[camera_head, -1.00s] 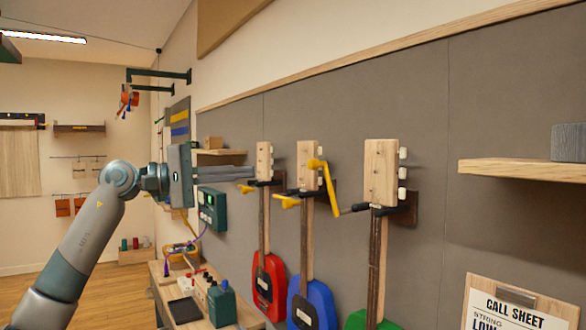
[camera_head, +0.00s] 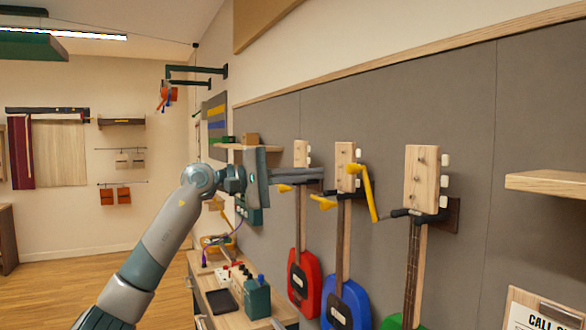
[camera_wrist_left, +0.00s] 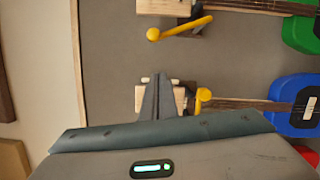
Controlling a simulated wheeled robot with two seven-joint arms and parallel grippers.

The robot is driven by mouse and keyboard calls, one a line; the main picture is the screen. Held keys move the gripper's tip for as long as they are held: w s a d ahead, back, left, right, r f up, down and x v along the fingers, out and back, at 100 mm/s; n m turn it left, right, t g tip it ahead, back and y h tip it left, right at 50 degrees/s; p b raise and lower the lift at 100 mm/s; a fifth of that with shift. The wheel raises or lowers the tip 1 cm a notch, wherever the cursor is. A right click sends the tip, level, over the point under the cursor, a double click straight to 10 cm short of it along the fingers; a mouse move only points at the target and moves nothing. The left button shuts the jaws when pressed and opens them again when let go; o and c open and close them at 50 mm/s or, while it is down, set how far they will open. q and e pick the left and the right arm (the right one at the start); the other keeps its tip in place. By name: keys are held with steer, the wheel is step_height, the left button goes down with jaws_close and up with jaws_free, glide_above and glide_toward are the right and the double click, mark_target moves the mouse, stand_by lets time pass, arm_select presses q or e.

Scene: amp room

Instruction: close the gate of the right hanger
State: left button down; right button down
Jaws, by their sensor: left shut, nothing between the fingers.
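The right hanger (camera_head: 451,216) has a dark fork and a wall block, and holds the green guitar (camera_head: 391,322) below its pale headstock (camera_head: 421,178). Its yellow gate (camera_head: 368,192) stands steeply up and out at the left of the fork, apart from the headstock. In the left wrist view the gate (camera_wrist_left: 180,28) is a yellow bar at the top. My left gripper (camera_head: 322,174) is shut and empty. Its tips are just left of the blue guitar's headstock in the head view; in the left wrist view the fingers (camera_wrist_left: 157,78) cover part of that headstock. My right gripper is out of view.
The middle and left hangers carry the blue guitar (camera_head: 345,307) and red guitar (camera_head: 304,284), with yellow gates (camera_head: 323,203) and (camera_head: 285,188). A wooden shelf (camera_head: 545,182) juts out at right. A bench (camera_head: 228,318) with small gear stands below my left arm.

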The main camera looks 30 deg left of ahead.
arm_select(q)
steer(key=d+p, duration=0.2)
steer(key=d, duration=0.1)
steer(key=d+p, duration=0.1)
steer(key=d, duration=0.1)
steer(key=shift+d+r, duration=0.25)
steer(key=shift+r, duration=0.15)
steer(key=shift+s, duration=0.15)
steer(key=shift+r, duration=0.1)
